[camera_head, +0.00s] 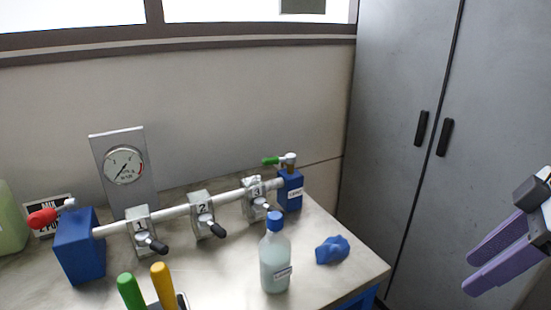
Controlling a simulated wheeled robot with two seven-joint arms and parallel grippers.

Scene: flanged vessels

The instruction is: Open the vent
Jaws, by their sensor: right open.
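A pipe manifold (175,211) runs across the bench between two blue end blocks. The left block (80,247) carries a red-handled valve (42,218). The right block (290,190) carries a green-handled valve (271,161) and a small label too small to read. Valves marked 1 (141,231), 2 (202,215) and 3 (254,198) sit along the pipe, each with a black-tipped lever. I cannot tell from labels which valve is the vent. My right gripper (469,273), with purple fingers, is open and empty at the far right, well away from the manifold. My left gripper is not in view.
A pressure gauge (124,165) stands behind the pipe. A blue-capped bottle (275,262), a crumpled blue cloth (332,250) and green (131,292) and yellow (162,285) handles are in front. A grey cabinet (400,80) stands right of the bench. The bench's right front corner is clear.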

